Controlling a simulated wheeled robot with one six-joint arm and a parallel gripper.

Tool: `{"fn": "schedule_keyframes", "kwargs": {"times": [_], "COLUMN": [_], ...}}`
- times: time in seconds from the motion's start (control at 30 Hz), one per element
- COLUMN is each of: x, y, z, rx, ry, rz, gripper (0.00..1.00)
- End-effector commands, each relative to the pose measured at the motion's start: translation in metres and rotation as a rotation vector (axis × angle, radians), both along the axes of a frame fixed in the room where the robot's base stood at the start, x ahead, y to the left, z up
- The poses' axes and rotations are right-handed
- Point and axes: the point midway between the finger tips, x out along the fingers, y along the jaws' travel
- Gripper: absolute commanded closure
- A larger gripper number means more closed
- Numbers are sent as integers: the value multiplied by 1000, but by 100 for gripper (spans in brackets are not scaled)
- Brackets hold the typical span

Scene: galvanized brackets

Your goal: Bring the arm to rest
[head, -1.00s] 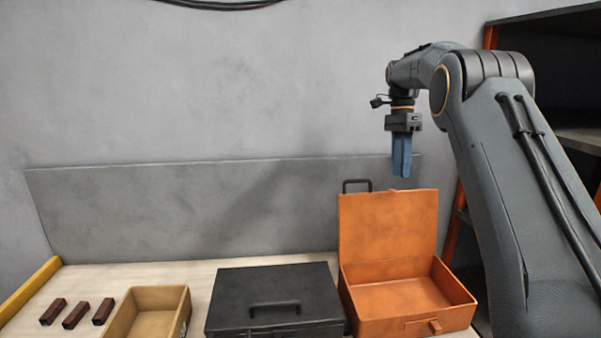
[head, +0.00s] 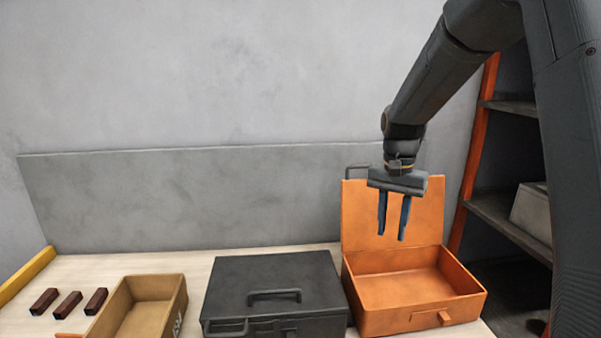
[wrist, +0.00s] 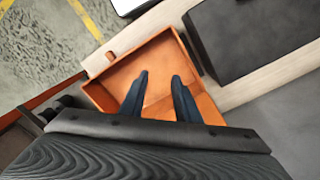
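My gripper (head: 393,220) hangs above the open orange case, in front of its raised lid, with its two blue fingers pointing down. The fingers are apart with nothing between them. In the wrist view my gripper (wrist: 159,84) also shows spread fingers over the empty inside of the orange case. My arm reaches in from the right of the head view.
The orange case (head: 462,295) stands open and empty on the bench. A closed black case (head: 235,278) is left of it, then an open tan box (head: 178,300). Several dark brown bars (head: 68,304) lie at the far left. A shelf (head: 505,212) stands at right.

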Motion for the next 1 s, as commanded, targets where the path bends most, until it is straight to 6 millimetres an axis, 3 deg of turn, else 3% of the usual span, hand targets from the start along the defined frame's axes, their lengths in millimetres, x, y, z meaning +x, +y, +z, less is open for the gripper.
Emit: {"fn": "schedule_keyframes", "kwargs": {"times": [0.03,0.3,0.5,0.67,1.0], "x": [-21,-132,-191,-208,-208], "y": [4,22,28,28,28], "z": [-16,-87,-119,-127,-127], "rx": [3,4,-5,-9,-8], "ry": [-8,-77,-110,-118,-117], "rz": [58,389,547,589,591], "gripper": [71,71,71,71,71]}}
